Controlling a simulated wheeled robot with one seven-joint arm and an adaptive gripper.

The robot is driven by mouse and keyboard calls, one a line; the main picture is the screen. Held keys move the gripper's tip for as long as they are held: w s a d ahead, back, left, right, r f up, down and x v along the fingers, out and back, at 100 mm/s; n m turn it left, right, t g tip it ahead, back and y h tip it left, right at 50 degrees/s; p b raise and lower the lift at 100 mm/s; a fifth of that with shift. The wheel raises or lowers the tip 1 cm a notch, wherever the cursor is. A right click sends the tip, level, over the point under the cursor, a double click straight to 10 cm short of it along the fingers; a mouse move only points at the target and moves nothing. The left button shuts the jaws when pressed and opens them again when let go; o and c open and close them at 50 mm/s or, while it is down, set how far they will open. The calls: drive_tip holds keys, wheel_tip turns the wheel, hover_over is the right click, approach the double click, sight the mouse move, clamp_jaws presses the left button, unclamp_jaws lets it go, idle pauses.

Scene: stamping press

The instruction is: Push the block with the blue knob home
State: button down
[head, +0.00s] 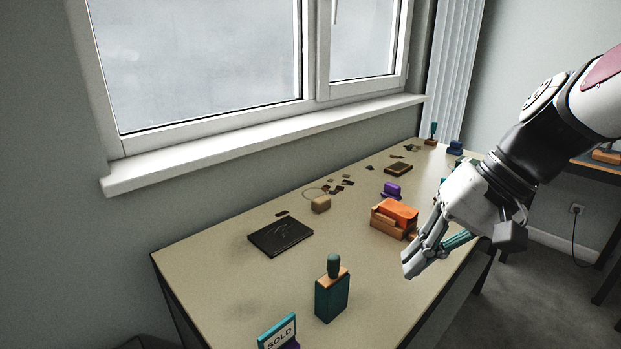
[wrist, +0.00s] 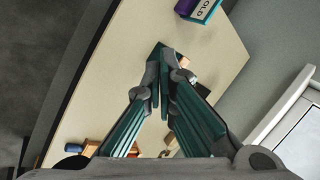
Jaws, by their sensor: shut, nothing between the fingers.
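A teal block (head: 331,298) with a wooden band and a dark blue-green knob (head: 333,265) stands upright at the near middle of the table in the head view. In the wrist view, part of a dark teal shape (wrist: 157,50) shows just beyond the fingertips, mostly hidden by them. My gripper (head: 410,268) is shut and empty, pointing down, to the right of the teal block and apart from it in the head view. A small stamp with a blue-green knob (head: 433,129) stands at the far end. I cannot tell for sure which knob is the blue one.
An orange block in a wooden frame (head: 378,219) sits behind my gripper. A SOLD sign (head: 278,333) is at the near edge, also in the wrist view (wrist: 203,9). A black pad (head: 280,237), a tan block (head: 321,204) and a purple item (head: 391,189) lie around.

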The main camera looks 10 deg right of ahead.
drive_tip(key=w+d+f+m+t+y+b, duration=0.1)
drive_tip(key=w+d+f+m+y+b, duration=0.15)
drive_tip(key=w+f+b, duration=0.45)
drive_tip(key=m+t+y+b, duration=0.2)
drive_tip(key=t+y+b, duration=0.2)
drive_tip(key=t+b, duration=0.4)
hover_over(454, 259)
drive_tip(key=s+a+b, duration=0.1)
drive_tip(key=s+a, duration=0.5)
drive_tip(key=a, duration=0.1)
drive_tip(key=shift+g, duration=0.6)
drive_tip(key=f, duration=0.9)
drive_tip(key=shift+w+d+f, duration=0.1)
drive_tip(key=shift+w+d, duration=0.1)
drive_tip(key=shift+d, duration=0.05)
drive_tip(key=d+f+m+t+b, duration=0.2)
drive_tip(key=d+f+t+b, duration=0.3)
drive_tip(key=d, duration=0.5)
drive_tip(key=shift+h, duration=0.55)
drive_tip(key=shift+d+x, duration=0.25)
drive_tip(key=shift+x, duration=2.85)
drive_tip(key=shift+w+a, duration=0.2)
drive_tip(key=shift+w, duration=0.15)
drive_tip(key=v, duration=1.4)
drive_tip(key=shift+s+d, duration=0.2)
drive_tip(key=shift+d, duration=0.1)
drive_tip(key=shift+r, duration=0.1)
